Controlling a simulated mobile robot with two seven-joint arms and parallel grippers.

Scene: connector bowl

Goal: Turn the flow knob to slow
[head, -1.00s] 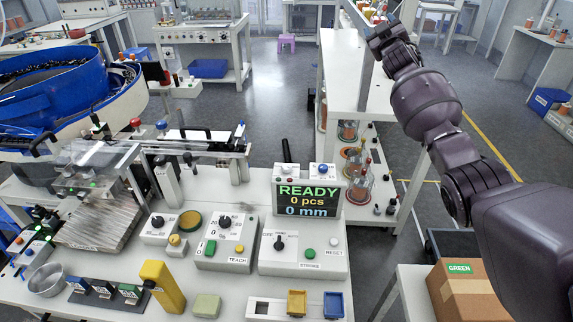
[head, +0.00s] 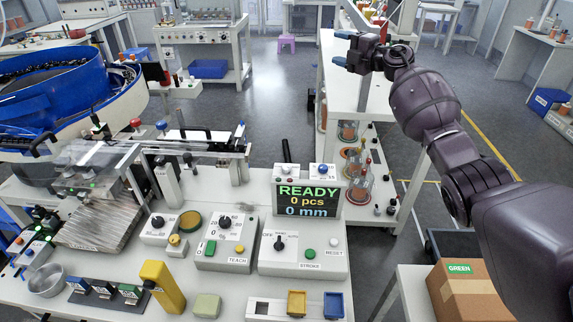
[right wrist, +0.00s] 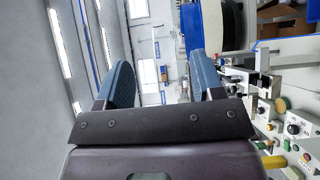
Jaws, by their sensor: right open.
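Three control boxes on the white bench carry black knobs: a left knob (head: 158,222), a middle knob (head: 225,222) above a TEACH label, and a right knob (head: 280,242) with an OFF mark. I cannot read which one is the flow knob or where slow lies. My right gripper (head: 343,49) is raised high above and beyond the boxes, open and empty, its blue fingers pointing left. Both fingers show apart in the right wrist view (right wrist: 162,82), with the bench controls at that view's right edge. My left gripper is not in view.
A display (head: 308,198) reads READY, 0 pcs, 0 mm behind the right box. A white shelf (head: 340,85) stands under my right gripper. A cardboard box (head: 470,292) is at right.

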